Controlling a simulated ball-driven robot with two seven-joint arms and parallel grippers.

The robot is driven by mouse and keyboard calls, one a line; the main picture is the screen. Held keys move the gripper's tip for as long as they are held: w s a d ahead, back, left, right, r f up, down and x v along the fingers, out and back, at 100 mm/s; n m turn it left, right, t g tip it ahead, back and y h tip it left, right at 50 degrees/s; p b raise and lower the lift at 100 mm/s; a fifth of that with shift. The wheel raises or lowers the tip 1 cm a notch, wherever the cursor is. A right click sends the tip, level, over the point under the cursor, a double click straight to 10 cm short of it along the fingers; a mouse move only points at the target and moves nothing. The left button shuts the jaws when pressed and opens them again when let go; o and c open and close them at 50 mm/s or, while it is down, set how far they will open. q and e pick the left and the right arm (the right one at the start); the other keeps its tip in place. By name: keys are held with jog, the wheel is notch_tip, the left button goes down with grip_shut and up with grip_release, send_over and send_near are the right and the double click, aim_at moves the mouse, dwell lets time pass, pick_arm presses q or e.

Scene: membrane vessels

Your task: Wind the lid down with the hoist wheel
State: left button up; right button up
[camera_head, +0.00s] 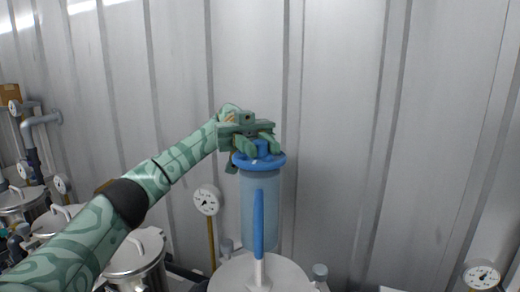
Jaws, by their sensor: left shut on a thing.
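My left gripper (257,140) is shut on a blue knob (263,149) on top of a translucent blue cylinder (260,195). A blue ring (272,163) circles the cylinder's top just below the fingers. In front of the cylinder stands a narrow upright blue piece (258,225) on a pale stem; it may be the hoist wheel seen edge-on, but I cannot tell. Below it is a round grey top (285,272), cut off by the lower picture edge; whether this is the lid is unclear. My right gripper is not in view.
Steel vessels with handled lids stand at the lower left, one lid (135,252) beside my arm. A dial gauge (207,200) on a yellow post is left of the cylinder, another gauge (481,275) at lower right. A corrugated wall (340,120) closes the back.

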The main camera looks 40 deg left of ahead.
pick_arm(q)
jog(key=shift+f, duration=0.15)
jog(key=o, duration=1)
jog(key=shift+d, duration=0.1)
jog(key=shift+c, duration=0.2)
jog(key=shift+r, duration=0.2)
jog(key=shift+r, duration=0.3)
jog(key=s+r+p, duration=0.1)
jog(key=r, duration=0.1)
jog(key=s+d+r+p, duration=0.1)
jog(key=r+p, duration=0.1)
jog(key=r, duration=0.1)
jog(key=s+d+r+p, duration=0.1)
jog(key=r, duration=0.1)
jog(key=shift+s+r, duration=0.2)
jog(key=shift+r, duration=0.05)
jog(key=s+d+r+p, duration=0.3)
jog(key=s+d+r, duration=0.1)
jog(key=s, duration=0.4)
jog(key=shift+s+d+r, duration=0.3)
jog(key=shift+d, duration=0.35)
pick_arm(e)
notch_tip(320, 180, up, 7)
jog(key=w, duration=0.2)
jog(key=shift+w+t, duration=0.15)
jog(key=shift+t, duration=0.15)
